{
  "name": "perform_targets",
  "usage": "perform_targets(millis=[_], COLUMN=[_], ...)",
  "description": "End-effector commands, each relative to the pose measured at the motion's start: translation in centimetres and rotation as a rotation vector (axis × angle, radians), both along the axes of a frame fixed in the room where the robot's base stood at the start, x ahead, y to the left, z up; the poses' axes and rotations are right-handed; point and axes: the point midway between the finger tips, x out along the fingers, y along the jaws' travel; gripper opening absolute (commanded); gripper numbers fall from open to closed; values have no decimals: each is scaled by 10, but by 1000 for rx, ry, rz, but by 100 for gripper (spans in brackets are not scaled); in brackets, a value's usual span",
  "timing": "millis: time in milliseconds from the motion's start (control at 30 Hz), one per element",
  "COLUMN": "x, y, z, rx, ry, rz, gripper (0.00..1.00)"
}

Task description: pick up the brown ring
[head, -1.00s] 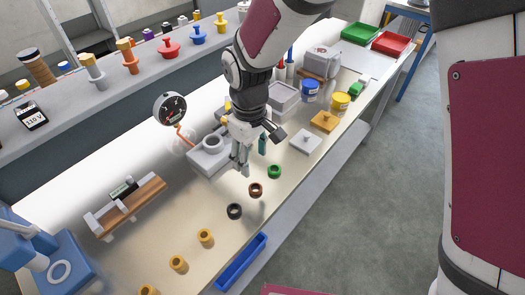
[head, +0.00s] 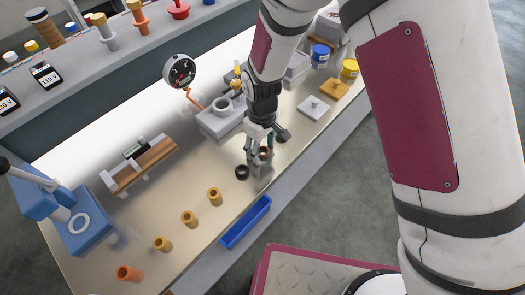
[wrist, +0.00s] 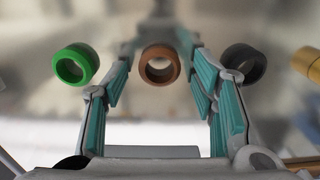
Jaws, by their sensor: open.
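The brown ring (wrist: 160,49) shows in the wrist view in the middle, between and beyond the two teal-padded fingers of my gripper (wrist: 161,88). The fingers are open with nothing between the pads, and I see clear space on both sides of the ring. In the head view my gripper (head: 260,160) is low over the bench's front part, pointing down, and largely hides the brown ring (head: 265,152).
A green ring (wrist: 86,57) lies left of the brown one and a black ring (wrist: 251,57) right of it, both close outside the fingers. The black ring (head: 242,172) and several yellow rings stand along the bench. A blue tray (head: 246,222) is at the front edge.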

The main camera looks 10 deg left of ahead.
Motion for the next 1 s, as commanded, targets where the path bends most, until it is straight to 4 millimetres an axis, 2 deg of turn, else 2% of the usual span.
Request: perform_targets(millis=[200,233,367,400,767,1000], x=[1,0,0,0,0,1], y=[0,0,0,0,0,0], z=[-1,-1,-1,-1,0,13], rx=[0,0,0,0,0,2], ry=[-1,-1,-1,-1,-1,-2], rz=[0,0,-1,-1,-1,-1], gripper=[52,48,19,17,17,17])
